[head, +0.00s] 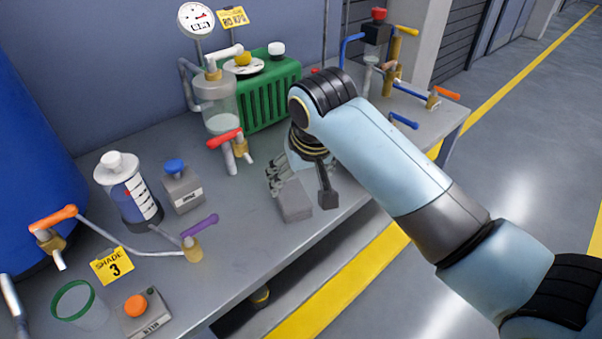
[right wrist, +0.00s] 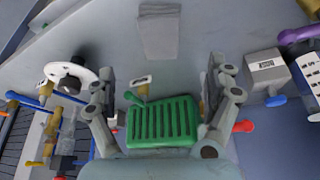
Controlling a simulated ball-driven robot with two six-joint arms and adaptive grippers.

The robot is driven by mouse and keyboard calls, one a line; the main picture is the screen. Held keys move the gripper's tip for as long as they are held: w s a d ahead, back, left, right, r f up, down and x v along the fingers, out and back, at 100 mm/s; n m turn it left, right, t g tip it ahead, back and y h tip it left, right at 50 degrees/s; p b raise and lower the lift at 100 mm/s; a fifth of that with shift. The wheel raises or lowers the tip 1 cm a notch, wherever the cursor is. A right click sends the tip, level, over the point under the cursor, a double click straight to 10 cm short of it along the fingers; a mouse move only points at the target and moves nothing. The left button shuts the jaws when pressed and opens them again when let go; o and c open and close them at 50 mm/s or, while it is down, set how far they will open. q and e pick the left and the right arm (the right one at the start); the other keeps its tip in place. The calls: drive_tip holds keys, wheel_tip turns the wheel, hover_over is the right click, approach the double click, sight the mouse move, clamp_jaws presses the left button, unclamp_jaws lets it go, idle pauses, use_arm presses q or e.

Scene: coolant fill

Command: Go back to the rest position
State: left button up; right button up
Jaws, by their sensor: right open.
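My right gripper (head: 284,177) hangs over the grey workbench (head: 250,215), beside a small grey block (head: 294,203). Its arm comes in from the right. In the right wrist view the gripper (right wrist: 162,72) has its two fingers spread wide, with nothing held between them. The grey block (right wrist: 158,32) lies on the bench beyond the fingertips in that view, apart from them. The green ribbed unit (right wrist: 162,122) shows between the finger bases. My arm hides part of the bench behind it in the head view. My left gripper is not in view.
A glass vessel with a gauge (head: 196,20) and red-handled valve (head: 225,138) stands behind the gripper. Piping with a blue lever (head: 404,121) stands right. Open floor (head: 530,150) lies right.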

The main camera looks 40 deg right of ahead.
drive_tip(key=s+a+r+n, duration=0.1)
drive_tip(key=s+r+n, duration=0.15)
drive_tip(key=s, duration=0.75)
drive_tip(key=s+r+n, duration=0.2)
drive_tip(key=s+r, duration=0.1)
drive_tip(key=s, duration=0.8)
wheel_tip(320, 180, down, 36)
drive_tip(key=s+d+f+g+b, duration=0.1)
drive_tip(key=s+d+g+b, duration=0.15)
drive_tip(key=b, duration=0.55)
drive_tip(key=s+f+b, duration=0.6)
drive_tip(key=s+f, duration=1.1)
drive_tip(key=f, duration=0.3)
drive_tip(key=shift+s+d+g+y, duration=0.3)
drive_tip(key=shift+s+d+g, duration=0.05)
drive_tip(key=shift+g, duration=0.1)
drive_tip(key=shift+f, duration=0.1)
